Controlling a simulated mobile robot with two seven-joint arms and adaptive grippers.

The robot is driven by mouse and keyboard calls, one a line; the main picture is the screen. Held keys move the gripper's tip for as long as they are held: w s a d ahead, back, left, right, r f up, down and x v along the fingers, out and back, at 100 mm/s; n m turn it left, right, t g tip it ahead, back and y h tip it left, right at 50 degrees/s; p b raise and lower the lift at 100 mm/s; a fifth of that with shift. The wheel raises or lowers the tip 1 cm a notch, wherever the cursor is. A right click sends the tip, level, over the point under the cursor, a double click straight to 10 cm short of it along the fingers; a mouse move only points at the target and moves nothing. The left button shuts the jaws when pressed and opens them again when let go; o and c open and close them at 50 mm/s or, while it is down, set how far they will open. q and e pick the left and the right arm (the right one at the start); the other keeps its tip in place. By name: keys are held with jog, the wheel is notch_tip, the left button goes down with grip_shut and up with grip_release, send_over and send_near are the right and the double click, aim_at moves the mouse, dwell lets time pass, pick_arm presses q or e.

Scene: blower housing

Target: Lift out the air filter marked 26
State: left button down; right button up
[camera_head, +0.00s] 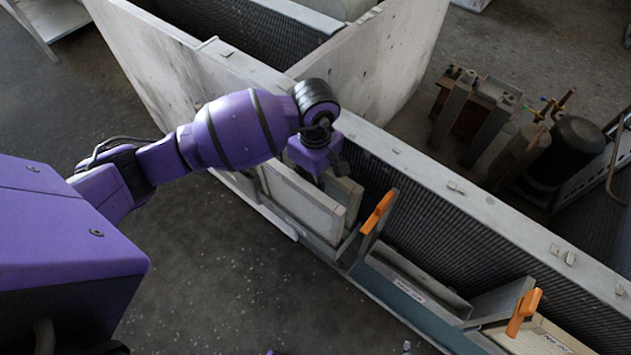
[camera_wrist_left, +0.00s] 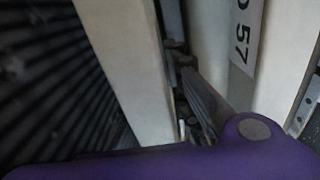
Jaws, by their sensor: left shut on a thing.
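My left gripper (camera_head: 322,176) is down in the slotted housing at two upright pale filters, a front one (camera_head: 300,207) and a rear one (camera_head: 344,194). It is shut on a pale filter, seemingly the rear one; the grip is partly hidden. In the left wrist view a cream panel (camera_wrist_left: 125,68) stands left of the dark finger parts. A white label (camera_wrist_left: 246,35) ending in 57 is on a panel to their right. I cannot see the mark 26 in either view. My right gripper is out of view.
The long metal housing wall (camera_head: 440,180) runs behind the slots. Two orange-handled levers, one near the middle (camera_head: 377,211) and one at lower right (camera_head: 523,312), stick up beside the slots. A labelled panel (camera_head: 412,285) lies low between them. Dark machinery (camera_head: 575,150) stands beyond the wall.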

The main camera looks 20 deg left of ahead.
pick_arm(q)
notch_tip(320, 180, up, 18)
dwell(0.6)
